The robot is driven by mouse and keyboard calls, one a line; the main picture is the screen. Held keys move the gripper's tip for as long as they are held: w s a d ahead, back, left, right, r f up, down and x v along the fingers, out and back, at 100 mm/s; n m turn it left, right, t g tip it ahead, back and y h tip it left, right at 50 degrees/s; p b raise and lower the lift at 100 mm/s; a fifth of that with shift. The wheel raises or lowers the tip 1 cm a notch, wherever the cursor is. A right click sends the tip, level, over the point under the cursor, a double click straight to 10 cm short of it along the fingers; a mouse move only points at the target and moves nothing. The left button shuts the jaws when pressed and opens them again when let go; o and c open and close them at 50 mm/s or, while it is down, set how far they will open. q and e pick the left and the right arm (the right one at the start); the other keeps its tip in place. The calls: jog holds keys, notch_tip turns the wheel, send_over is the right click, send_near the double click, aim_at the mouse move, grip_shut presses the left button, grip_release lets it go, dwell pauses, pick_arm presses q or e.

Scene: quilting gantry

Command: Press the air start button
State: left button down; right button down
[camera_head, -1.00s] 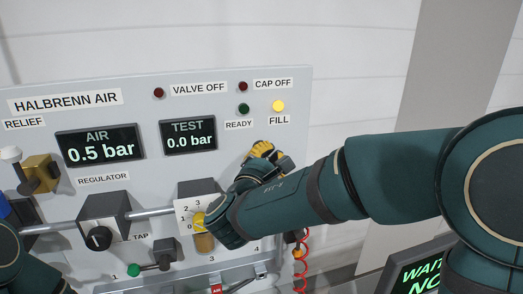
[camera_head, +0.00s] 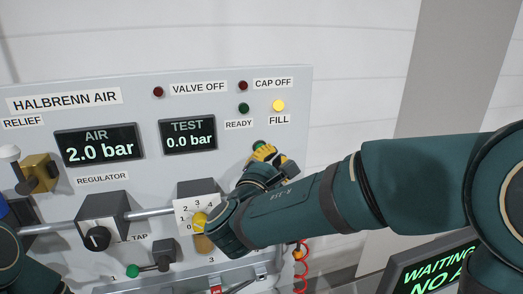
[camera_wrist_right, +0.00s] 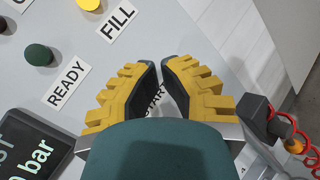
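The air panel (camera_head: 225,85) stands in front of me. My right gripper (camera_head: 264,152) is at its right side, below the FILL label (camera_head: 279,119), with its yellow fingers by the panel. A small green edge (camera_head: 259,145) shows just behind the fingertips; it may be the start button, mostly hidden. In the right wrist view the two fingertips (camera_wrist_right: 161,66) come together with a narrow gap and nothing held. A partly covered label ending in "ART" (camera_wrist_right: 154,98) shows between the fingers. I cannot tell whether they touch the panel.
The AIR display (camera_head: 99,146) reads 2.0 bar and the TEST display (camera_head: 188,135) reads 0.0 bar. The yellow FILL lamp (camera_head: 279,105) is lit. A regulator knob (camera_head: 97,238) and a red coiled hose (camera_head: 301,278) are nearby. A dark screen (camera_head: 437,262) stands lower right.

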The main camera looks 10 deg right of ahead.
pick_arm(q)
jog(key=shift+f+b, duration=0.5)
jog(key=shift+f, duration=0.05)
pick_arm(e)
jog(key=s, duration=0.5)
jog(key=shift+d, duration=0.1)
